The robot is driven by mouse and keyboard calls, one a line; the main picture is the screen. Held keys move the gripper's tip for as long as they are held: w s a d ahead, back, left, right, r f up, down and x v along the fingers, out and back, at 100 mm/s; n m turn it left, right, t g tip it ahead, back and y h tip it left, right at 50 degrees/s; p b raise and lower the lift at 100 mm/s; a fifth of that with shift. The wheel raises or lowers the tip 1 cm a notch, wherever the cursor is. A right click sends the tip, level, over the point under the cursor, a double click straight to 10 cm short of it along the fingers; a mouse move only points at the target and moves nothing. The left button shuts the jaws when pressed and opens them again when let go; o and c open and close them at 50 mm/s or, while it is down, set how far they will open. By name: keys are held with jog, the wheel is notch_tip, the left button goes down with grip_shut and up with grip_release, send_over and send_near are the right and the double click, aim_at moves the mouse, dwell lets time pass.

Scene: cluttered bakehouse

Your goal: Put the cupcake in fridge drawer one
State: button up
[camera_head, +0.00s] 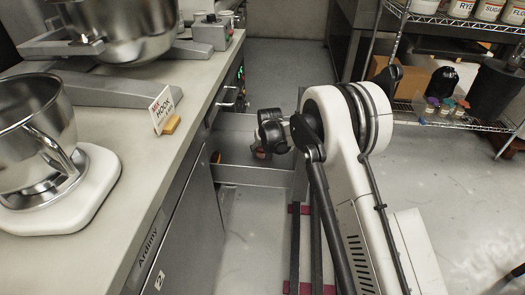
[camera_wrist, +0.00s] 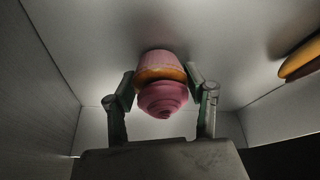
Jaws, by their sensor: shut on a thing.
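The cupcake (camera_wrist: 162,98), with pink swirled icing and an orange band, is between the two fingers of my gripper (camera_wrist: 162,100) in the wrist view. The fingers are shut on its sides, icing facing the camera. Its pale pink base is at or close to the drawer floor; I cannot tell whether it touches. In the head view my gripper (camera_head: 264,150) reaches down inside an open grey drawer (camera_head: 252,176) under the counter, and only a small reddish bit of the cupcake shows. The drawer's number is not visible.
A yellow-orange item (camera_wrist: 300,58) lies at the right inside the drawer. The counter (camera_head: 120,130) holds a mixer (camera_head: 45,150) and a hook sign (camera_head: 162,108). A closed door marked 2 (camera_head: 175,235) is nearer. A wire shelf (camera_head: 455,122) stands right.

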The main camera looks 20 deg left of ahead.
jog(key=shift+f, duration=0.25)
jog(key=o, duration=0.6)
jog(key=shift+r, duration=0.1)
jog(key=p+v, duration=0.3)
jog(key=v, duration=0.9)
jog(key=shift+r, duration=0.15)
